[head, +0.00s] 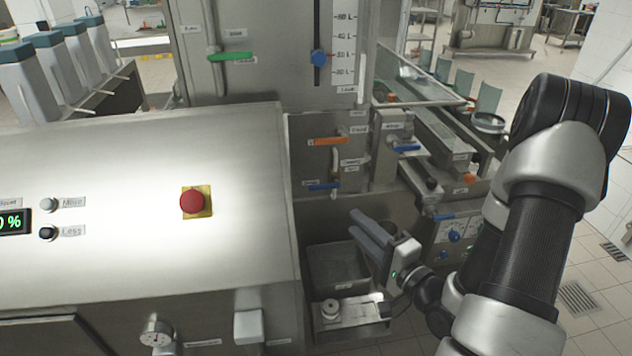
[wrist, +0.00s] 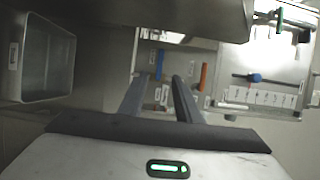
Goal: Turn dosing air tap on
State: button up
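Several lever taps show on the steel machine, and their small labels are too blurred to tell which is the dosing air tap. An orange-handled tap (head: 331,140) sits on the front panel, with a blue-handled tap (head: 323,186) below it. A green-handled tap (head: 230,57) is higher up at the left, and another blue-handled tap (head: 406,148) is to the right. My gripper (head: 361,226) is open and empty, below and in front of the panel. In the wrist view, the blue handle (wrist: 160,64) appears ahead of the fingers (wrist: 158,86), with the orange handle (wrist: 203,76) right of it.
A sloped steel cover with a red stop button (head: 193,202) lies at the left. A steel tray (head: 338,266) is beside my gripper, low down. A blue slider knob (head: 319,58) sits on a scale above the panel. A conveyor (head: 437,133) runs behind at right.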

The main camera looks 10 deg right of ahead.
aim_at(320, 188)
jog(key=b+x, duration=1.2)
jog(key=x, duration=0.5)
jog(key=shift+w+b, duration=0.2)
jog(key=shift+b, duration=0.15)
grip_shut()
